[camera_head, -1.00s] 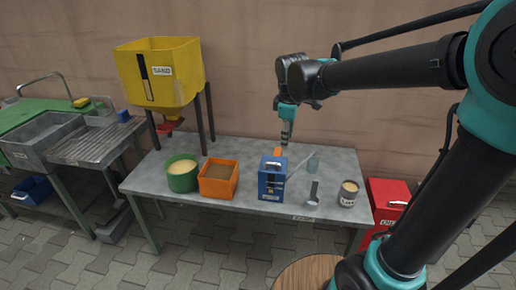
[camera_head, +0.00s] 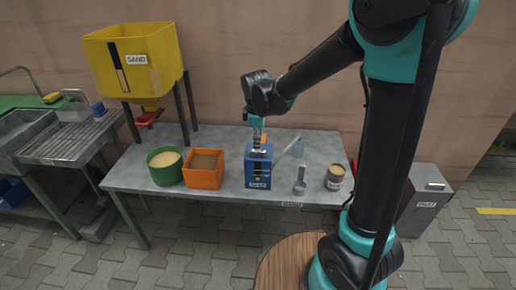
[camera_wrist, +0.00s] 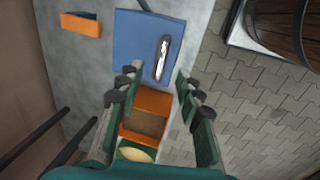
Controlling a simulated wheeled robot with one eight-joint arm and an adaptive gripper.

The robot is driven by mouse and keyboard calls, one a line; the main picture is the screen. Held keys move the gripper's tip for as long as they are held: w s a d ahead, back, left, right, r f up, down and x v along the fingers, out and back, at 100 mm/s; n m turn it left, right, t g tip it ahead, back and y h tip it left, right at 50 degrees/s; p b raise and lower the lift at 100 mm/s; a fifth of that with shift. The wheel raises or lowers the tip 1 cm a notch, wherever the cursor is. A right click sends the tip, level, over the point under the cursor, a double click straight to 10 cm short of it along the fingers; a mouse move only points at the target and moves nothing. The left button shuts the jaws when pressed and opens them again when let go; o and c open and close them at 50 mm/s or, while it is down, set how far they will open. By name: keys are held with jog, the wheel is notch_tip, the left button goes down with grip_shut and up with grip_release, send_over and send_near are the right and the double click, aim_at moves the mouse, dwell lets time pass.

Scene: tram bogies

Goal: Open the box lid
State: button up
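The blue box (camera_head: 257,174) stands on the grey table with its lid down. In the wrist view its blue top (camera_wrist: 135,35) carries a light bar handle (camera_wrist: 162,58). My gripper (camera_head: 258,150) is pointed down over the box top in the head view. In the wrist view my gripper (camera_wrist: 157,76) is open, its two fingers apart and empty. The handle shows just beyond the fingertips, between their lines. Whether the fingertips touch the lid cannot be told.
An orange bin (camera_head: 205,180) and a green tub (camera_head: 164,179) stand left of the box. A scoop (camera_head: 300,187) and a tin (camera_head: 335,177) are to its right. The yellow hopper (camera_head: 133,62) rises at the left. A grey box (camera_head: 429,187) stands at right.

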jog(key=shift+w+f, duration=0.2)
jog(key=shift+f, duration=0.9)
jog(key=shift+w+f, duration=0.2)
jog(key=shift+f, duration=0.85)
grip_shut()
